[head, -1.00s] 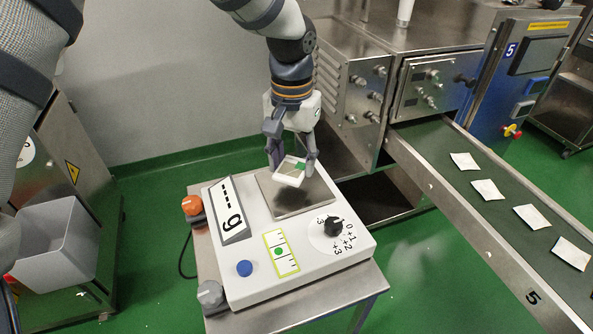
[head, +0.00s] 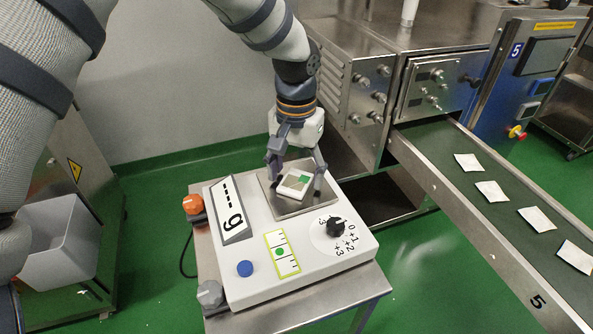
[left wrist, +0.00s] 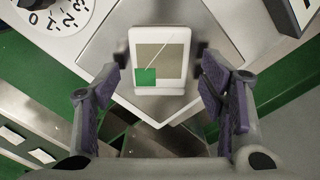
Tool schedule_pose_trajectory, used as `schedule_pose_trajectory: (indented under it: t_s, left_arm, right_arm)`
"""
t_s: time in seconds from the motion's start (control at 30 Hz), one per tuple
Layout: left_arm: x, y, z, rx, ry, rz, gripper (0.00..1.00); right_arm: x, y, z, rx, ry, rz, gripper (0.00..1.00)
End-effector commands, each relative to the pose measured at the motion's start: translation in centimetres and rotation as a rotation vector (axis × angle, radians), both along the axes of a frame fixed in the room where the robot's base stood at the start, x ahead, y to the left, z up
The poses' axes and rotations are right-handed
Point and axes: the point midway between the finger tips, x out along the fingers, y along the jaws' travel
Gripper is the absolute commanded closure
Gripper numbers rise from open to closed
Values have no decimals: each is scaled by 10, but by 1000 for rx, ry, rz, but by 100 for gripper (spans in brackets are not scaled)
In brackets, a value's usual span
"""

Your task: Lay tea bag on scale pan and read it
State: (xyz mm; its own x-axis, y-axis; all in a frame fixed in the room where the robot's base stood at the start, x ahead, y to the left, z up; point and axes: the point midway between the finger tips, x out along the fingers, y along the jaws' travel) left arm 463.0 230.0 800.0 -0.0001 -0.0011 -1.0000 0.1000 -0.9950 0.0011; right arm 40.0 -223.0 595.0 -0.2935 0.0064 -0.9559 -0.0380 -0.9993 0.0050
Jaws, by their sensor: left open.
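The tea bag (head: 294,184) is a white-edged packet with a tan middle and a green tag. It lies on the square steel scale pan (head: 283,209). The white scale (head: 311,237) has a tilted display (head: 232,210) reading "---- g". My left gripper (head: 296,176) is open over the pan, with one finger on each side of the tea bag. In the left wrist view the tea bag (left wrist: 161,59) lies flat between the spread fingers, with gaps on both sides. My right gripper is not in view.
The scale stands on a small steel table (head: 341,303) and carries a dial (head: 336,228), a blue button (head: 245,268) and a level strip (head: 282,253). A conveyor (head: 500,197) with several tea bags runs at right. A grey bin (head: 62,240) is at left.

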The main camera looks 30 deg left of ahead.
Motion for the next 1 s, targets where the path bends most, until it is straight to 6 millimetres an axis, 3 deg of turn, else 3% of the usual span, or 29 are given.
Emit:
schedule_pose_trajectory:
  t_s: [0.3,0.43,0.6,1.0]
  left_arm:
    - [2,0,84,0,-11,1,35]
    - [1,0,108,0,-6,1,35]
    - [0,0,120,0,-1,1,35]
    - [0,0,120,0,0,0,35]
  right_arm:
    - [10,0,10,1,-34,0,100]
    - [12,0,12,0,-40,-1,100]
    - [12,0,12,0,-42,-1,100]
    - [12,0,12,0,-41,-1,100]
